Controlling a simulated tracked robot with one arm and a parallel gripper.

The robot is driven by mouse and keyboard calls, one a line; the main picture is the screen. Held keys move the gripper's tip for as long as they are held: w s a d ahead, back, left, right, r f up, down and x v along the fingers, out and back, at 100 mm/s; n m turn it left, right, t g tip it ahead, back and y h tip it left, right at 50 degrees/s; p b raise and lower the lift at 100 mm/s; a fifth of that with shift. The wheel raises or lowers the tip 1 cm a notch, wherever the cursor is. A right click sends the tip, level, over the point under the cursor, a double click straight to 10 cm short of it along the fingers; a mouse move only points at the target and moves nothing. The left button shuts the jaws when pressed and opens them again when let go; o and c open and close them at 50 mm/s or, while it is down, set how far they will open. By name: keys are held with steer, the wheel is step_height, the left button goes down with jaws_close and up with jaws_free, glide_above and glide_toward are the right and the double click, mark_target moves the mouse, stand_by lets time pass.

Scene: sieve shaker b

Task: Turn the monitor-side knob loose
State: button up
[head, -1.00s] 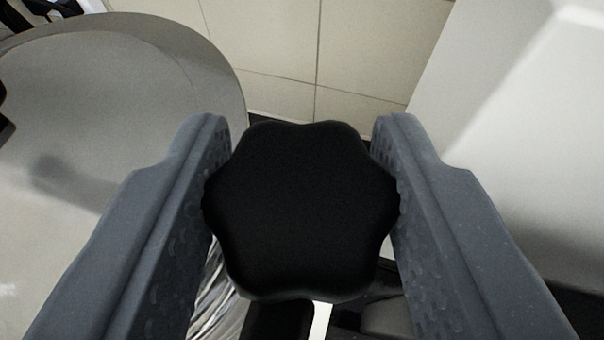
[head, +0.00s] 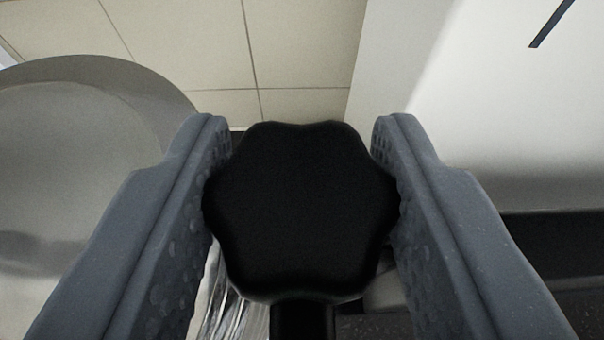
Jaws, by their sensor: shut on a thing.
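A black lobed knob (head: 302,210) fills the middle of the head view. My gripper (head: 302,190) is shut on it, with one grey finger touching its left side and the other its right side. A dark stem or bar (head: 303,320) shows below the knob. The far side of the knob and what it is attached to are hidden behind it.
A large round grey metal surface (head: 80,160) stands at the left. A white panel (head: 480,110) is at the right, with a dark strip at its top. Beige tiles (head: 300,50) lie behind. Shiny metal (head: 230,305) shows at lower left of the knob.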

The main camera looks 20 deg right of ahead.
stand_by(0.3)
steer(key=o, duration=1)
steer(key=shift+s, duration=0.1)
steer(key=b+v, duration=0.2)
steer(key=v, duration=1.1)
steer(key=shift+s+r, duration=0.15)
steer(key=shift+s, duration=0.1)
steer(key=shift+a, duration=0.1)
steer(key=s+a+r+n+y+b, duration=0.1)
steer(key=s+a+r, duration=0.1)
steer(key=a, duration=0.3)
steer(key=s+a+r+n+t+y+b, duration=0.1)
steer(key=s+a+r+b, duration=0.1)
steer(key=s+a+r, duration=0.1)
steer(key=s+a+r+n+t+y+b, duration=0.1)
steer(key=s+a+r+y+b, duration=0.1)
steer(key=a, duration=0.5)
steer(key=v, duration=0.3)
steer(key=shift+a, duration=0.35)
